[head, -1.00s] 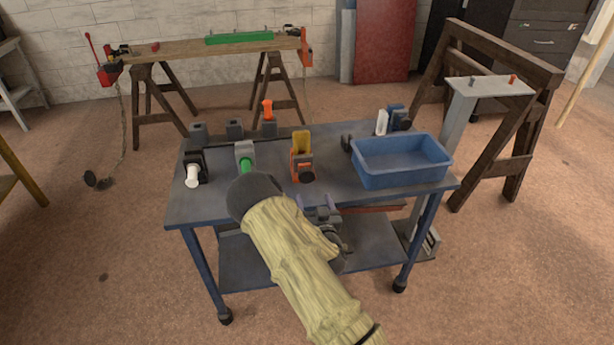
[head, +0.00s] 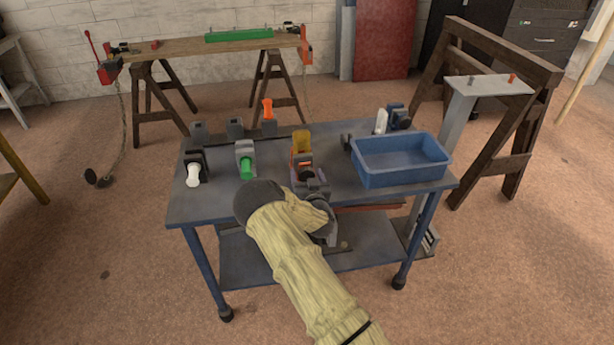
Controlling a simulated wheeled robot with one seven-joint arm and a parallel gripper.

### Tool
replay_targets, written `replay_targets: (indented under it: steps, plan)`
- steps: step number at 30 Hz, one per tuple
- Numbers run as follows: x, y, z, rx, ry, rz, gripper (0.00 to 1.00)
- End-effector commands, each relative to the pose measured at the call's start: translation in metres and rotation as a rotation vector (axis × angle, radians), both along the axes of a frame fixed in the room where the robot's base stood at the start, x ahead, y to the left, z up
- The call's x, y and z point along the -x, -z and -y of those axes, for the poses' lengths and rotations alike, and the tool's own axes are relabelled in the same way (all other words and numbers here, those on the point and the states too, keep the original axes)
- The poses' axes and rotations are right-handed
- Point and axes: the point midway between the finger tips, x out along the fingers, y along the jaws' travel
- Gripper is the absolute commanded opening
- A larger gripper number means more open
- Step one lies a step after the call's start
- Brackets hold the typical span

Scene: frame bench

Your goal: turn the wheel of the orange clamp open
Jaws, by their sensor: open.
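The orange clamp (head: 302,146) stands on the blue metal table, right of the middle of the row of clamps. Its dark wheel (head: 306,174) faces me and is partly hidden. My gripper (head: 309,180) is open at the front of this clamp.
A green-handled clamp (head: 246,163) and a white-handled clamp (head: 194,170) stand to the left. A blue bin (head: 402,174) fills the right of the table (head: 220,207). A white-and-blue item (head: 382,121) stands behind the bin. The front left tabletop is clear.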

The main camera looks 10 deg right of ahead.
Motion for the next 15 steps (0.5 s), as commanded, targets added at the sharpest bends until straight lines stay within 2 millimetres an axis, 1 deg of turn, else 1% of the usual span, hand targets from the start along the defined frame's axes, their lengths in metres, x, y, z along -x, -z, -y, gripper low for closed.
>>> replay_targets:
  steps: [4, 6, 8, 9, 11, 15]
  plan:
    - [0.0003, 0.0001, 0.0001, 0.000, 0.000, 0.000, 0.70]
    - [0.0003, 0.0001, 0.0001, 0.000, 0.000, 0.000, 0.57]
    - [0.0004, 0.0001, 0.0000, 0.000, 0.000, 0.000, 0.45]
    - [0.0004, 0.0000, 0.0001, 0.000, 0.000, 0.000, 0.37]
    - [0.0004, 0.0001, 0.0001, 0.000, 0.000, 0.000, 0.25]
    - [0.0005, 0.0002, 0.0001, 0.002, 0.000, 0.000, 0.26]
